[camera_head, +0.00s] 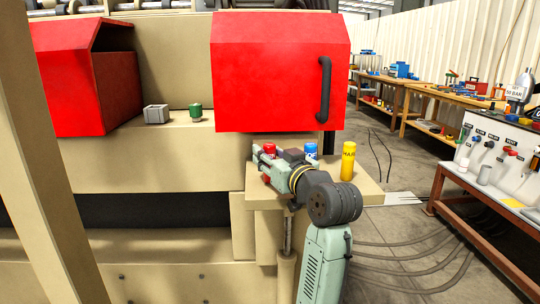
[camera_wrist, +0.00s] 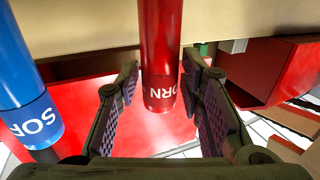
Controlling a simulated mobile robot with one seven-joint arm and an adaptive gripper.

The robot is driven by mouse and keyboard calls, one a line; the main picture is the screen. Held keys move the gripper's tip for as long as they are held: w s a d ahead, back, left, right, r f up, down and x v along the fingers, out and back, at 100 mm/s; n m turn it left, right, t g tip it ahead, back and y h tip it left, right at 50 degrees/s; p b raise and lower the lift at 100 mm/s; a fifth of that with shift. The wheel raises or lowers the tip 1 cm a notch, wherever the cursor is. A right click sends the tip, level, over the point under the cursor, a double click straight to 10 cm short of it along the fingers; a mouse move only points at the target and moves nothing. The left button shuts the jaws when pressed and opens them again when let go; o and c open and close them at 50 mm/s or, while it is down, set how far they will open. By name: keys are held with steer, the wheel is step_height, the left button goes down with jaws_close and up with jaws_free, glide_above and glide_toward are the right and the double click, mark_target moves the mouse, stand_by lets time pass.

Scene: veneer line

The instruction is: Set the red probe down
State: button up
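The red probe (camera_wrist: 161,45) is upright between the two fingers of my gripper (camera_wrist: 160,85) in the wrist view, with white letters on its dark band. In the head view, my gripper (camera_head: 266,162) is over the left part of a small tan shelf (camera_head: 371,192). The red probe (camera_head: 270,148) shows above and below the fingers. Its lower end is close to the shelf top; I cannot tell whether it touches.
A blue probe (camera_head: 311,150) stands to the right, also in the wrist view (camera_wrist: 25,80). A yellow probe (camera_head: 348,161) stands farther right. A red hood (camera_head: 270,75) hangs behind. A grey block (camera_head: 156,113) and a green cylinder (camera_head: 195,112) sit on the ledge at left.

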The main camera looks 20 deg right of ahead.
steer(key=shift+o, duration=0.6)
steer(key=shift+r, duration=0.2)
steer(key=s+d+b, duration=0.1)
steer(key=s+b, duration=0.1)
steer(key=s, duration=1)
steer(key=shift+d, duration=0.15)
